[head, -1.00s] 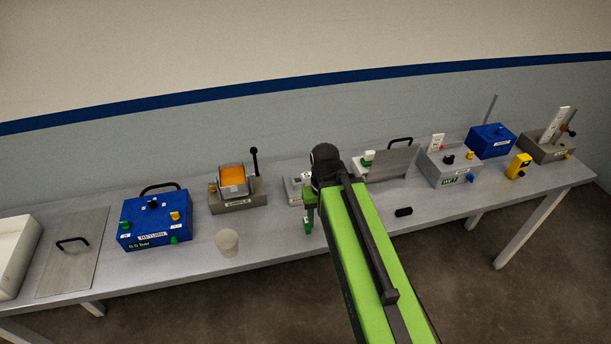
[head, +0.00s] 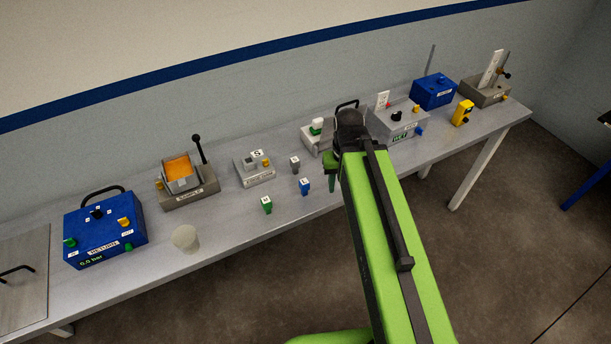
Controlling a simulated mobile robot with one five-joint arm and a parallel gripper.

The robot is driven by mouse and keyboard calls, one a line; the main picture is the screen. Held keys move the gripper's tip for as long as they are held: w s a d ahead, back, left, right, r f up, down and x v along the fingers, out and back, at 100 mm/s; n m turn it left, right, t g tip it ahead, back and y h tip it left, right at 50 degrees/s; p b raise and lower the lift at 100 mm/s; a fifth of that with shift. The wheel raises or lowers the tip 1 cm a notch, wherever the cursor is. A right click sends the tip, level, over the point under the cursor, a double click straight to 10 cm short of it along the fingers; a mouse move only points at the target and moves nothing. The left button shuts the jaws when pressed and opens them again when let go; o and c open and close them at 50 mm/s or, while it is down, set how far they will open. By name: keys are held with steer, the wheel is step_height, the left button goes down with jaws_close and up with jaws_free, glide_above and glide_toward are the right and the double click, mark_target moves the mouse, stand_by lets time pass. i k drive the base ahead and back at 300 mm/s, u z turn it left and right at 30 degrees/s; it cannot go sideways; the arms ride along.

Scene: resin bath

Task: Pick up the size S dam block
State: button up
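Three small blocks with white labelled tops stand on the table left of my arm in the head view: a green block (head: 267,205), a blue block (head: 304,187) and a grey block (head: 295,164). Their letters are too small to read surely, so I cannot tell which is size S. A grey fixture (head: 256,176) behind them carries a white tag (head: 257,154) that reads S. My gripper (head: 332,185) is right of the blue block, apart from it. My arm hides most of it, so its opening does not show.
The long grey table (head: 228,216) also holds a translucent cup (head: 186,239), a blue RETURN box (head: 105,229), a sample fixture with an upright lever (head: 188,186), and a grey WET box (head: 400,122). The table front left of my arm is mostly clear.

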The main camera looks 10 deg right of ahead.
mark_target(295, 163)
steer(key=z, duration=0.15)
steer(key=k, duration=1.5)
steer(key=u, duration=0.3)
steer(key=i, duration=1)
steer(key=u, duration=0.05)
